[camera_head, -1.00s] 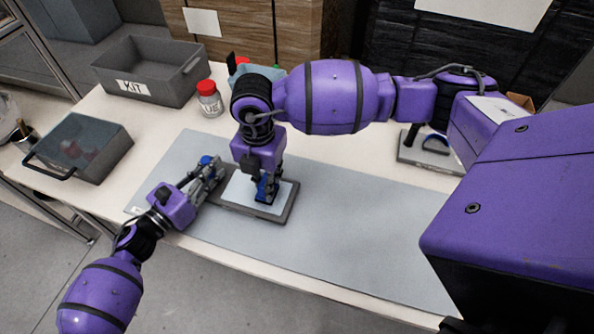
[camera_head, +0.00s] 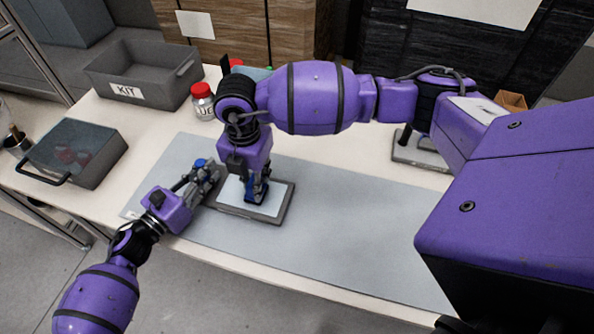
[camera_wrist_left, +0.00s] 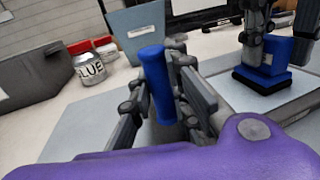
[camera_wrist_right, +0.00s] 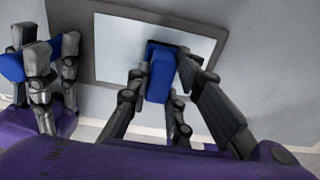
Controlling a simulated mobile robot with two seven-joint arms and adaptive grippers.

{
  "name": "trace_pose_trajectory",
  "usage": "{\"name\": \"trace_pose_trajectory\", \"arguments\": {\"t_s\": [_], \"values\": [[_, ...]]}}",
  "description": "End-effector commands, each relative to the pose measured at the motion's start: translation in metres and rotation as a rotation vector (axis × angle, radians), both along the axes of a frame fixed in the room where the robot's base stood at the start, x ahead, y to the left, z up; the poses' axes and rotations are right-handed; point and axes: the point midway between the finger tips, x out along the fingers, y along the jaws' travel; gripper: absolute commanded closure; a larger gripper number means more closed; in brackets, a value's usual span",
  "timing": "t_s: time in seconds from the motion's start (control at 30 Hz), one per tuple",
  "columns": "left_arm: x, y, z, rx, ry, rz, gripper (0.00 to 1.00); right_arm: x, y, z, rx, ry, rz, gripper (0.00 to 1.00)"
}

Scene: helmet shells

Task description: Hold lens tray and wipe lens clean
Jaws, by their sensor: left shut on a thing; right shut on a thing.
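The lens tray (camera_head: 284,210) is a flat grey frame around a pale lens (camera_head: 274,196), lying on the grey mat. My left gripper (camera_head: 208,174) is shut on the tray's blue handle (camera_wrist_left: 157,85), at the tray's left side. My right gripper (camera_head: 256,186) is shut on a blue wiper block (camera_wrist_right: 158,75) from above. In the left wrist view the wiper (camera_wrist_left: 266,68) has a dark pad underneath and sits over the pale lens, seemingly touching it. The right gripper covers part of the lens in the head view.
The grey mat (camera_head: 350,225) is clear to the right. Behind stand the KIT bin (camera_head: 150,85), a red-capped glue jar (camera_head: 203,103) and a partly hidden blue-grey container (camera_wrist_left: 135,30). A lidded grey box (camera_head: 95,160) is at the left, another framed panel (camera_head: 420,155) at the back right.

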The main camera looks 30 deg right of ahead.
Motion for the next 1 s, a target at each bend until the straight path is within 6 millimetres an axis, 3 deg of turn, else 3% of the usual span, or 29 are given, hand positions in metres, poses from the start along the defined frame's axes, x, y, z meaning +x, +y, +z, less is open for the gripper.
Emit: {"name": "trace_pose_trajectory", "arguments": {"t_s": [0.43, 1.0], "values": [[-0.002, -0.002, 0.0, -0.003, -0.001, -0.005, 1.0, 0.006, 0.005, 0.004, 0.001, -0.004, 0.001, 1.0], [-0.001, -0.001, 0.0, -0.001, 0.0, -0.002, 1.0, 0.006, 0.005, 0.068, 0.001, -0.006, 0.0, 1.0]]}}
